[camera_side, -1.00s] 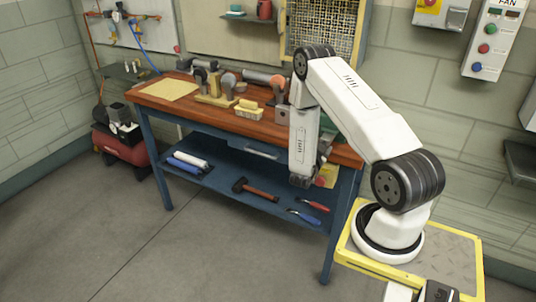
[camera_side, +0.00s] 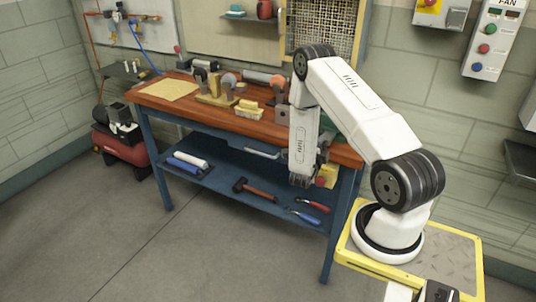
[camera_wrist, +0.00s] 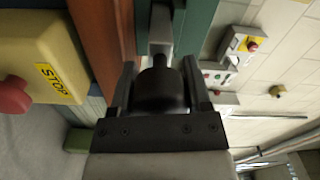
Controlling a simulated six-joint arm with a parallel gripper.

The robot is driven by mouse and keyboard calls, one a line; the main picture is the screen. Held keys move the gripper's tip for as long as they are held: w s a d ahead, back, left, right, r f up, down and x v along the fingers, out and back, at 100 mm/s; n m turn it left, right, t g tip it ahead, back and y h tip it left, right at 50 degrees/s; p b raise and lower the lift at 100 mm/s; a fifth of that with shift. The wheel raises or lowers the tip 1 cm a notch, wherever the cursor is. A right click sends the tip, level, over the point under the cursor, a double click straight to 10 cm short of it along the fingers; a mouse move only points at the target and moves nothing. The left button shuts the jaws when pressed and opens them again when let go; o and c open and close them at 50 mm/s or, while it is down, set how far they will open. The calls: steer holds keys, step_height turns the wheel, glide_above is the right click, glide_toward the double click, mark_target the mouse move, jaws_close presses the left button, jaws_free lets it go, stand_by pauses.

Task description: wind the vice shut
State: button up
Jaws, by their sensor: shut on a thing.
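The vice is mostly hidden behind my arm in the side view; a bit of its green body (camera_side: 327,123) shows at the bench's right end. In the wrist view, a green upright part (camera_wrist: 196,32) and a pale grey bar (camera_wrist: 161,28) lie beyond my fingers. My gripper (camera_wrist: 161,84) has a finger on each side of a dark, round-ended knob (camera_wrist: 160,93), which sits at the near end of the bar. The fingers are shut on it. In the side view my gripper is mostly hidden by my own wrist. The vice jaws are not visible.
A yellow stop box (camera_wrist: 38,52) with a red button is close on the left in the wrist view. Tools lie on the blue lower shelf (camera_side: 225,178).

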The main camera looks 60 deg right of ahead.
steer(key=m, duration=0.9)
steer(key=shift+m, duration=0.4)
steer(key=o, duration=1.3)
steer(key=shift+a, duration=3.95)
